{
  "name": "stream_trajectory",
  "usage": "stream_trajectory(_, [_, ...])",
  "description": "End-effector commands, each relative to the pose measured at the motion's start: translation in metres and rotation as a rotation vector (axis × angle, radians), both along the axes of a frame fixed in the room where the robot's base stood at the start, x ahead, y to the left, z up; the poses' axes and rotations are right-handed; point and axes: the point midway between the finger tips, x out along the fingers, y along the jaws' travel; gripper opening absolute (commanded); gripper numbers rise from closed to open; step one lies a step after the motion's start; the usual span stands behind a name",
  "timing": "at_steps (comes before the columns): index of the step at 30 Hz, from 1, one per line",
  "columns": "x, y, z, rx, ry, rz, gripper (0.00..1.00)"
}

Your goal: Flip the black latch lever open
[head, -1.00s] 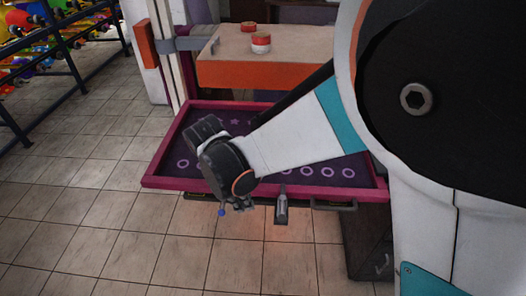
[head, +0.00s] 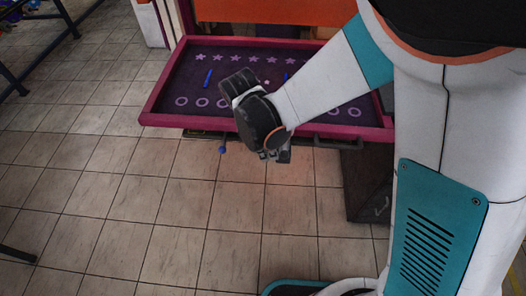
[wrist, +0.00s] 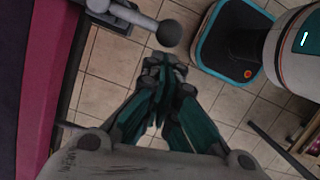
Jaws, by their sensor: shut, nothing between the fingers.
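My wrist and fingers hide most of the lever there.
A small blue ball (head: 222,150) sits below the tray's front edge, left of my gripper. A dark handle bar (head: 335,141) runs under the rim to the right. Blue sticks (head: 208,78) lie on the tray. The tiled floor in front is clear.

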Motion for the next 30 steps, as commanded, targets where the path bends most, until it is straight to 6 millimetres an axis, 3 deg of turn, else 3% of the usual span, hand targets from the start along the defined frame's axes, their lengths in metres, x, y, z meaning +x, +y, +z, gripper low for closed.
stream_trajectory(30, [-0.005, -0.010, 0.000, -0.001, -0.001, 0.122, 0.00])
